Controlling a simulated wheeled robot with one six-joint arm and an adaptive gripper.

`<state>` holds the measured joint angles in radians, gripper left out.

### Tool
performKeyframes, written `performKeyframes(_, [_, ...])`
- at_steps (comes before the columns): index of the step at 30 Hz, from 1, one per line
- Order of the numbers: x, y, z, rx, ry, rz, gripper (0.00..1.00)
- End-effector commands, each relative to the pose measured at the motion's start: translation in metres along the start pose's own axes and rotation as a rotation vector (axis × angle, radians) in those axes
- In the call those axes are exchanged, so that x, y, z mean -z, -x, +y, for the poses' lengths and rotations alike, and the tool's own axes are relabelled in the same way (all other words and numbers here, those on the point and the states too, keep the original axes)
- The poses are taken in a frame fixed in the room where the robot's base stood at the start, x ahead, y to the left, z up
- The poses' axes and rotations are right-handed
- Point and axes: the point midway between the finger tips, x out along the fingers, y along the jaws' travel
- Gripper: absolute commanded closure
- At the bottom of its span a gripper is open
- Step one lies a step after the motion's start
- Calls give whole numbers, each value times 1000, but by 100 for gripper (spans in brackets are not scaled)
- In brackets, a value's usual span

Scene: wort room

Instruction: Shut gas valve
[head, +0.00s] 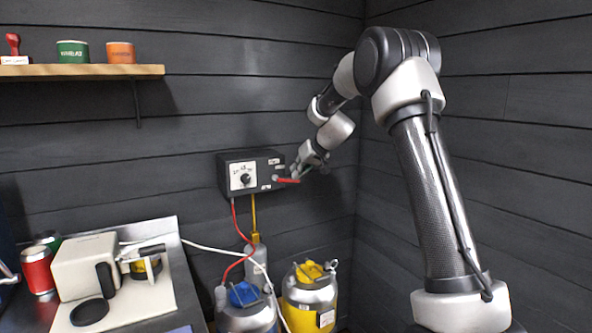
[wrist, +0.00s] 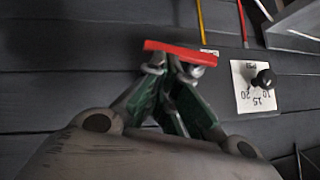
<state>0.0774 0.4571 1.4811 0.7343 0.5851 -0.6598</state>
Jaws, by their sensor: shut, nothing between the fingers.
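The gas valve is a red lever (head: 288,180) on the right side of a dark control box (head: 228,182) on the wall. In the head view the lever lies about level, pointing right. In the wrist view the red lever (wrist: 180,52) lies across the tips of my gripper (wrist: 178,68). My gripper (head: 302,170) is shut with nothing between its fingers, right at the lever. It looks close to or touching the lever; I cannot tell which. The box carries a white dial plate with a black knob (head: 246,180), also in the wrist view (wrist: 265,79).
A red hose (head: 236,218) and a yellow pipe (head: 254,215) run down from the box. Metal kegs with a blue top (head: 243,294) and a yellow top (head: 309,272) stand below. A counter with a white machine (head: 85,265) is at left. The right wall is bare.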

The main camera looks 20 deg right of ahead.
Motion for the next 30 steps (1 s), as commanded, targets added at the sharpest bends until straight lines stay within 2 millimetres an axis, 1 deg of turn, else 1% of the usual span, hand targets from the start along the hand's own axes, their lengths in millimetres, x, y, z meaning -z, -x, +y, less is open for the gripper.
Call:
performKeyframes(1, [-2, -2, 4, 22, -27, 0, 100])
performKeyframes(5, [-6, -7, 10, 103, -109, 1, 100])
performKeyframes(14, [-20, -20, 17, 306, -311, 1, 100])
performKeyframes(22, [-33, -33, 19, 488, -493, 0, 100])
performKeyframes(30, [-46, -46, 16, 668, -673, -1, 100])
